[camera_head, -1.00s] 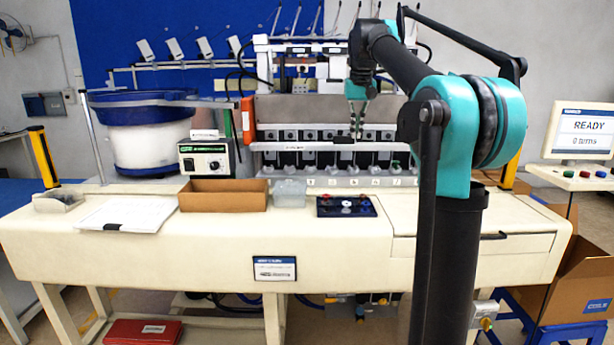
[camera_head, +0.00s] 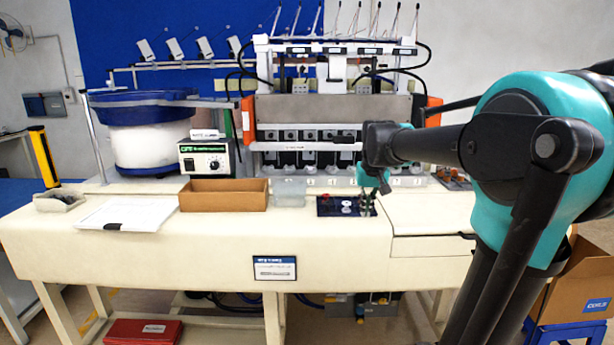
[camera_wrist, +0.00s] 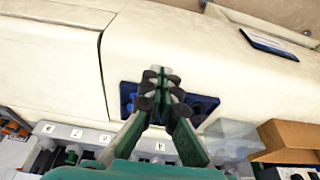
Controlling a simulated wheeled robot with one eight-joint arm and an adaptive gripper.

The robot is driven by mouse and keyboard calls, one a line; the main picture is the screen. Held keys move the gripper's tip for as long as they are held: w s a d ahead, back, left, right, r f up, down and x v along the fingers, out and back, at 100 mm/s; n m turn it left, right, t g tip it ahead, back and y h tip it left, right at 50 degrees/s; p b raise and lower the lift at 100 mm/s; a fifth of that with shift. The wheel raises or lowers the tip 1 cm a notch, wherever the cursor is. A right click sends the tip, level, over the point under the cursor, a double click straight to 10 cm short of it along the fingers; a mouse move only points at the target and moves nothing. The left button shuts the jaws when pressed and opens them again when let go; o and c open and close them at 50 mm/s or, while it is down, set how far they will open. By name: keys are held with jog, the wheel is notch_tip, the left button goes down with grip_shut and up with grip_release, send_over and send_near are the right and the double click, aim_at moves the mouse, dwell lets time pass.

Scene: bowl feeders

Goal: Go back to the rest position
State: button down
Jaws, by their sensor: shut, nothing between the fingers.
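My gripper (camera_head: 368,200) is low above the front of the bench, over the right part of a small dark blue tray (camera_head: 330,207). Its fingers point down and are shut with nothing between them. In the wrist view my gripper (camera_wrist: 160,75) shows with its fingertips together in front of the blue tray (camera_wrist: 206,103), covering its middle. A white round part (camera_head: 346,203) shows on the tray. I cannot tell whether the fingertips touch the tray. My arm reaches in from the right.
A clear bin (camera_head: 289,191) and an open cardboard box (camera_head: 224,195) stand left of the tray. The feeder machine (camera_head: 330,110) stands behind. A bowl feeder (camera_head: 145,135) and white papers (camera_head: 128,214) are at the left.

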jog(key=s+d+f+t, duration=0.1)
jog(key=s+f, duration=2.1)
jog(key=shift+s+d, duration=0.3)
